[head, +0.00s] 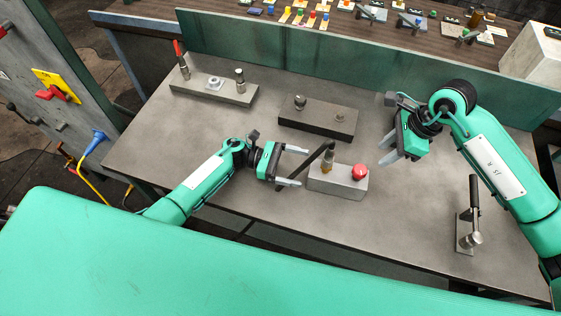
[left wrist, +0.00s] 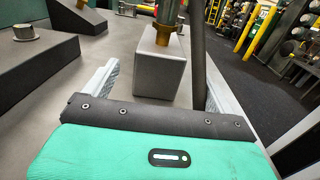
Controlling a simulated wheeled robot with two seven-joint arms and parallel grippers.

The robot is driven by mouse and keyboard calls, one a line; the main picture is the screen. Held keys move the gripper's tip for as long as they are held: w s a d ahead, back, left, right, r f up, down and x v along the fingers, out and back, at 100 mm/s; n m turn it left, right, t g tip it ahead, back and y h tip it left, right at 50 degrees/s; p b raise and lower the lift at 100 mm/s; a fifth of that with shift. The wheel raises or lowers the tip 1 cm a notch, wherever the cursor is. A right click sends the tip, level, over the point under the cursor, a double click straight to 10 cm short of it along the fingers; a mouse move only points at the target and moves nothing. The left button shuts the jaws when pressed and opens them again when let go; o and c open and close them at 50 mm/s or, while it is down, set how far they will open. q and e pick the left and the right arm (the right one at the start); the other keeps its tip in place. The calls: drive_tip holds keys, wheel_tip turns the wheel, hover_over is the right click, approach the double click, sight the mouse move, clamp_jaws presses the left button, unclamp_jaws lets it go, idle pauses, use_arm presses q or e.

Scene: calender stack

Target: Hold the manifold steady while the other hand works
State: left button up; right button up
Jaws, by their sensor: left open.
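A light grey block (head: 338,182), which I take to be the manifold, stands on the bench. It carries a brass fitting (head: 327,163) with a dark slanting lever and a red knob (head: 360,172). My left gripper (head: 300,167) is open at its left end, fingers pointing toward it. In the left wrist view the block (left wrist: 160,75) and brass fitting (left wrist: 162,40) show ahead between the fingers, with the dark lever (left wrist: 198,55) near the right finger. I cannot tell whether any finger touches it. My right gripper (head: 386,130) is open and empty, behind and right of the block.
A dark block with two fittings (head: 318,120) lies behind. A grey plate with a red-handled lever (head: 213,90) is at the back left. A black-handled lever stand (head: 467,240) is at the right. A green panel (head: 350,73) edges the bench's back. Bare bench (head: 180,135) lies at left.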

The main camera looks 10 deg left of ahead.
sight(321, 172)
use_arm(q)
drive_tip(key=d, duration=0.7)
drive_tip(key=shift+d, duration=0.25)
drive_tip(key=c, duration=1.4)
drive_tip(key=shift+c, duration=0.5)
use_arm(e)
drive_tip(key=o, duration=0.3)
drive_tip(key=shift+o, duration=0.9)
drive_tip(key=shift+w+r, duration=0.1)
drive_tip(key=shift+w, duration=0.05)
drive_tip(key=a+f+n, duration=0.1)
drive_tip(key=f, duration=0.2)
drive_tip(key=a+f+n+g, duration=0.1)
drive_tip(key=f+n, duration=0.1)
drive_tip(key=f, duration=0.1)
drive_tip(key=a+f+n, duration=0.1)
drive_tip(key=f, duration=0.2)
drive_tip(key=shift+a+f+n+g, duration=0.1)
drive_tip(key=shift+a+n+g, duration=0.2)
drive_tip(key=shift+g, duration=0.1)
